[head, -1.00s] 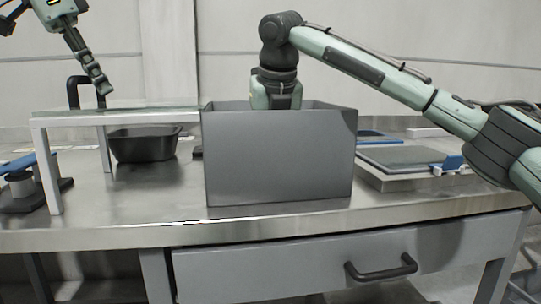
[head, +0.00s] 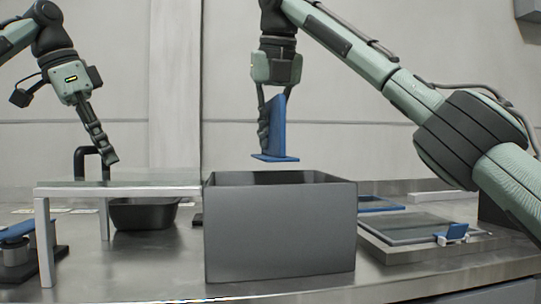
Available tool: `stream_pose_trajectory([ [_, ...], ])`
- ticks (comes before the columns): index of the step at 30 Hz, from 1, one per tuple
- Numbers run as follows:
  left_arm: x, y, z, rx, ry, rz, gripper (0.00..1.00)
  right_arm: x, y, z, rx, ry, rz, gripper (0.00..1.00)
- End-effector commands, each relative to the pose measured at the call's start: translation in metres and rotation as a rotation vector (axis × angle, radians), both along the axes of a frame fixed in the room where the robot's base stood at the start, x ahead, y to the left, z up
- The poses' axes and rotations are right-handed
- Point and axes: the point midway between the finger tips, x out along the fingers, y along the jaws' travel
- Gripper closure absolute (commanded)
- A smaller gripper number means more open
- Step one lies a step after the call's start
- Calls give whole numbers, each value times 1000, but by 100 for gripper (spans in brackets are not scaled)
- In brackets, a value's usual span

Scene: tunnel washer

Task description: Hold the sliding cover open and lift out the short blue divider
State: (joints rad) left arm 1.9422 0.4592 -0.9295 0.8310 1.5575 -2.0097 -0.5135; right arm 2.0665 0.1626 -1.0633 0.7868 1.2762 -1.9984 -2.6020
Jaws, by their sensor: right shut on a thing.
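The short blue divider (head: 277,127), an upright plate with a flat foot, hangs in the air above the grey box (head: 280,237). My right gripper (head: 267,145) is shut on it from above, and its foot is clear of the box rim. The sliding cover (head: 120,188) looks like a thin sheet lying on a pale frame to the left of the box, leaving the box top uncovered. A black handle (head: 80,162) stands on it. My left gripper (head: 112,161) points down beside this handle; I cannot tell whether it touches it or whether its fingers are open. The box's inside is mostly hidden.
A black tub (head: 143,214) stands under the frame. A grey tray (head: 410,230) with a blue clip (head: 453,232) lies to the right of the box, with a blue-edged plate (head: 380,204) behind. A blue-topped device (head: 18,240) is at far left.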

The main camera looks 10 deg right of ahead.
Motion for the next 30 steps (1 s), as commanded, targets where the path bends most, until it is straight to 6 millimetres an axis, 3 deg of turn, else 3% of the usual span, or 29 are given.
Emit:
stream_pose_trajectory([
  [14, 0, 2, -1, 2, 3, 4, 100, -2, -4, 5, 0, -3, -1, 100],
  [30, 0, 2, -1, 2, 3, 4, 100, -28, -51, 11, 0, -2, -1, 100],
])
